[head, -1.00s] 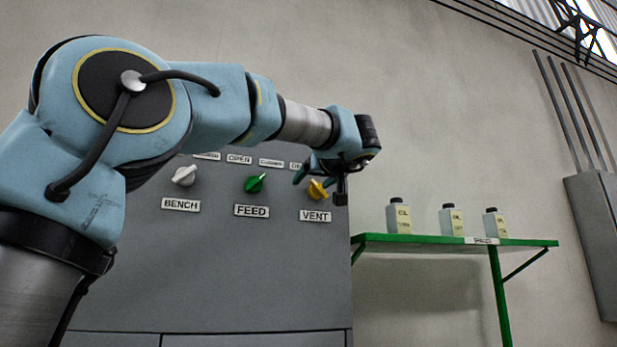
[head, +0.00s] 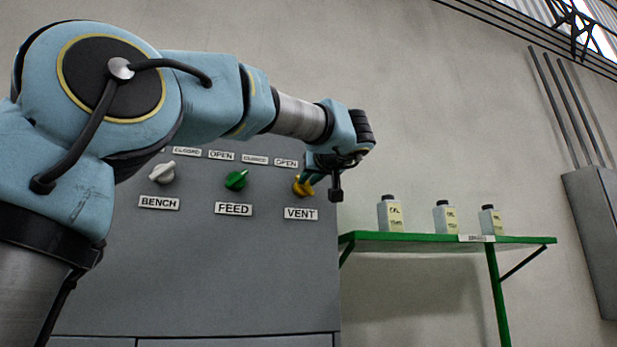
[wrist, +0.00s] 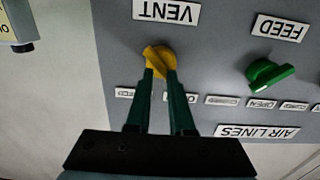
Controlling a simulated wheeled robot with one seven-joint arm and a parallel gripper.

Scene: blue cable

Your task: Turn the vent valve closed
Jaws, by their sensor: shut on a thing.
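The vent valve is a yellow knob (head: 301,188) on the grey panel, above the VENT label (head: 301,214), at the right end of a row of knobs. My gripper (head: 307,182) is at this knob, partly covering it in the head view. In the wrist view, which is upside down, the two dark green fingers (wrist: 160,75) are shut on the yellow knob (wrist: 157,56). The knob's handle looks slanted there. An OPEN label (head: 286,162) shows above it to the left. Its exact pointing is partly hidden by the fingers.
The green feed knob (head: 236,180) and white bench knob (head: 161,172) are to the left on the panel (head: 220,280). A green shelf (head: 400,243) with three bottles (head: 391,215) stands right of the panel. A grey wall box (head: 597,235) is at far right.

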